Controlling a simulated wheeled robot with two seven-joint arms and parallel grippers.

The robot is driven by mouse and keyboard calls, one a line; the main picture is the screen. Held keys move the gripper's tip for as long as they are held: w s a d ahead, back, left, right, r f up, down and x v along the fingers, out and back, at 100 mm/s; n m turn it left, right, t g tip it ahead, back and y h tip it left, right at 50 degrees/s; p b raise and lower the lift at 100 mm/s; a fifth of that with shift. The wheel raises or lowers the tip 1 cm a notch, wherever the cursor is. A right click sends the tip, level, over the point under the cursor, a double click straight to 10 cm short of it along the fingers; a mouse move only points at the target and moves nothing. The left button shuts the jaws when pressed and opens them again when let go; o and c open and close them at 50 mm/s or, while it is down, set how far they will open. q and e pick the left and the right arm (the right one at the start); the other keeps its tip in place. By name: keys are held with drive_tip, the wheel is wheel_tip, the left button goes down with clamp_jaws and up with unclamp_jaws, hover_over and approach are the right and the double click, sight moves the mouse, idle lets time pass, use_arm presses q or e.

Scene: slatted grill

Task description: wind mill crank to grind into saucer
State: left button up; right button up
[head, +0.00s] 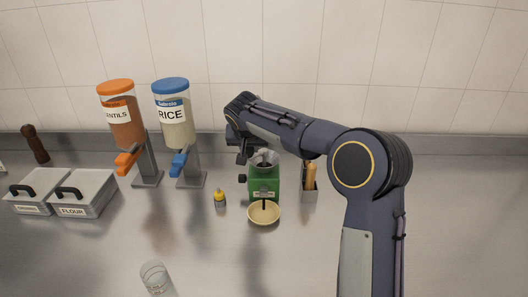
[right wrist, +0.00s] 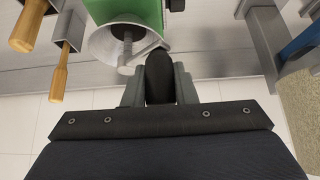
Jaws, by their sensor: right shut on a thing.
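The green mill (head: 264,183) stands on the steel counter with a metal funnel (head: 265,158) on top. A pale yellow saucer (head: 264,213) sits at its front foot, under a dark spout. My right gripper (head: 243,154) is above the mill's upper left side. In the right wrist view the gripper (right wrist: 159,72) is shut on the dark crank knob (right wrist: 159,80), beside the funnel's rim (right wrist: 110,43). A shaft shows inside the funnel. My left gripper is not in view.
Lentils (head: 122,120) and rice (head: 175,115) dispensers stand left of the mill. A glass (head: 154,276) stands in front. Lidded boxes (head: 82,195) are far left.

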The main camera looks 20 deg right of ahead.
drive_tip(key=shift+w+r, duration=0.15)
drive_tip(key=shift+w, duration=0.15)
drive_tip(key=shift+w+p, duration=0.25)
drive_tip(key=shift+p, duration=0.15)
drive_tip(key=shift+w+d+p, duration=0.1)
drive_tip(key=shift+w+p, duration=0.25)
drive_tip(key=shift+w, duration=0.3)
